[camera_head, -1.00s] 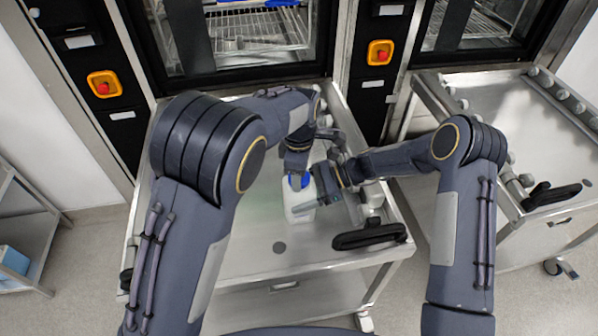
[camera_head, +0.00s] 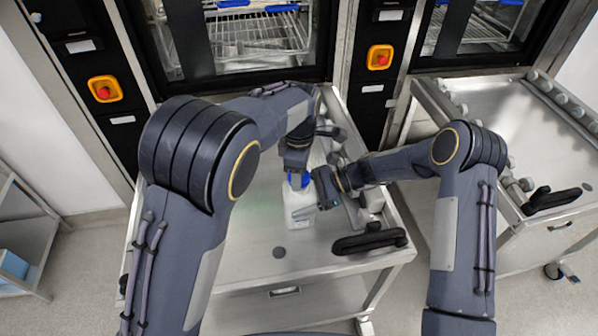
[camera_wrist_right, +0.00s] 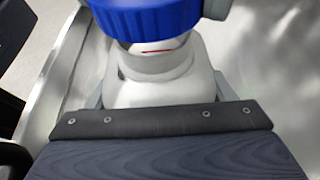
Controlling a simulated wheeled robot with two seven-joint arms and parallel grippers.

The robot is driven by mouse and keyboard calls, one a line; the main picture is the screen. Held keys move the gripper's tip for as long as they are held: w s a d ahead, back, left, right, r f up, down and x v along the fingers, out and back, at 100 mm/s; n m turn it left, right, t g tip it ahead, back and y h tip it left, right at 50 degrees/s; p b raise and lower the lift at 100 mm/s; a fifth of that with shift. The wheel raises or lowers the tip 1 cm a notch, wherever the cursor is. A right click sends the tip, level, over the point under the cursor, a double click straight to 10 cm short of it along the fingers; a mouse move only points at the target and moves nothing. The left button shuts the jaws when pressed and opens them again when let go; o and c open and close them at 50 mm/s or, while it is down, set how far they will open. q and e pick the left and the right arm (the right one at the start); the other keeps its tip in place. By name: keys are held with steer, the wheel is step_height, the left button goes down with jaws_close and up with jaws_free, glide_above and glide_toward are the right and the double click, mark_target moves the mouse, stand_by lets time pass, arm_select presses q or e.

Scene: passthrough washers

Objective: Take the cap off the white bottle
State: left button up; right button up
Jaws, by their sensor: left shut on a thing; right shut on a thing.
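The white bottle (camera_head: 298,208) stands on the steel trolley top in the head view, with its blue cap (camera_head: 300,182) at the top. My left gripper (camera_head: 298,175) reaches down from above and is shut on the cap. My right gripper (camera_head: 318,195) comes in from the right and is shut on the bottle's body. In the right wrist view the bottle's shoulder (camera_wrist_right: 160,92) sits between the grey fingers. The blue cap (camera_wrist_right: 150,18) is above the white neck, with a thin red line below it. I cannot tell whether the cap is fully clear of the neck.
The trolley top (camera_head: 250,245) is bare in front of the bottle. A black handle (camera_head: 370,240) is at its right front. Washers with wire racks (camera_head: 258,35) stand behind. A second trolley (camera_head: 545,130) is at the right, and a shelf with a blue box (camera_head: 14,264) at the left.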

arm_select(q)
steer(key=shift+r, duration=2)
arm_select(e)
steer(key=o, duration=1.9)
steer(key=shift+o, duration=0.2)
